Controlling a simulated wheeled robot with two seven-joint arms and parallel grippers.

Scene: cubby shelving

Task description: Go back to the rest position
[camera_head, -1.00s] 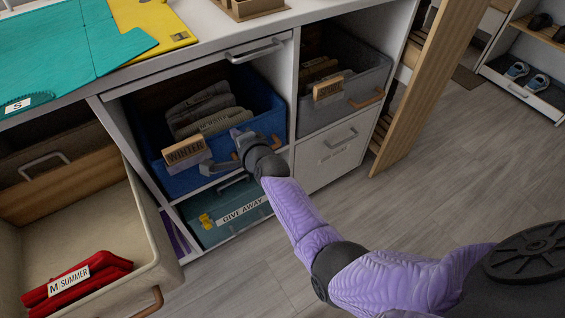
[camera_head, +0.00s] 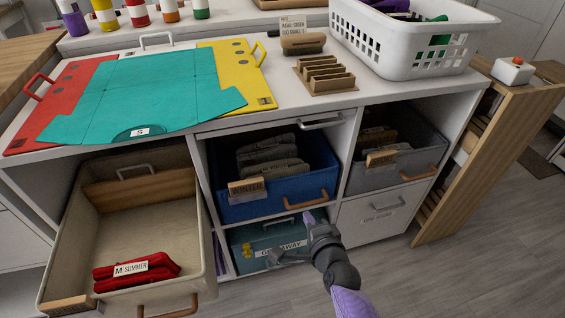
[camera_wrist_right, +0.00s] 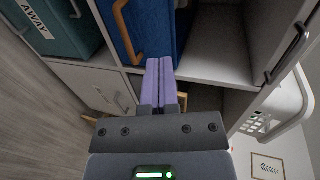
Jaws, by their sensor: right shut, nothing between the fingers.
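My right gripper (camera_head: 300,240) is in front of the cubby shelving, by the teal GIVE AWAY box (camera_head: 258,248) and below the blue WINTER bin (camera_head: 243,209). In the right wrist view its two purple fingers (camera_wrist_right: 161,85) are together with nothing between them. That view also shows part of the blue bin (camera_wrist_right: 165,25) just beyond the fingers. My right forearm comes in from the bottom of the head view. My left gripper is not in view.
A beige SUMMER drawer (camera_head: 75,235) stands pulled out at left, holding folded red clothing (camera_head: 137,272). A grey bin (camera_head: 415,161) sits at right. On the counter are a teal folding board (camera_head: 150,88) and a white basket (camera_head: 400,45). Open floor (camera_head: 480,250) lies at right.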

